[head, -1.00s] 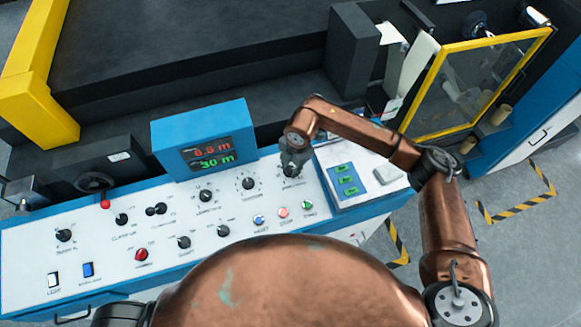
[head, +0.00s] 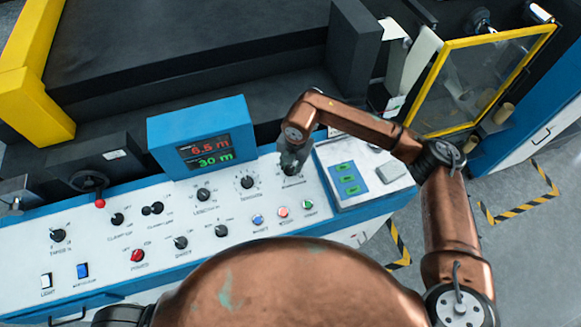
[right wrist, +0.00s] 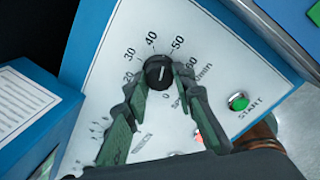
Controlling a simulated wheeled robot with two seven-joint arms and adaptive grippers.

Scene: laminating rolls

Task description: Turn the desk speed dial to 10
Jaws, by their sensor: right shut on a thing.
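The speed dial (right wrist: 158,70) is a black round knob on the white desk panel, with printed numbers around it and "Speed m/min" beside it. My right gripper (right wrist: 160,77) has its two fingers on opposite sides of the knob and is shut on it. A pale mark shows on the knob, but I cannot tell exactly which number it points to. In the head view my right gripper (head: 291,160) reaches down to the desk's right part and mostly hides the dial. My left gripper is not in view.
The display box (head: 205,140) behind the panel shows a red 6.5 m and a green 30 m. Other knobs, such as the tension knob (head: 247,182), stand left of my right gripper. The green start button (right wrist: 238,101) and a green-button box (head: 350,180) are close by.

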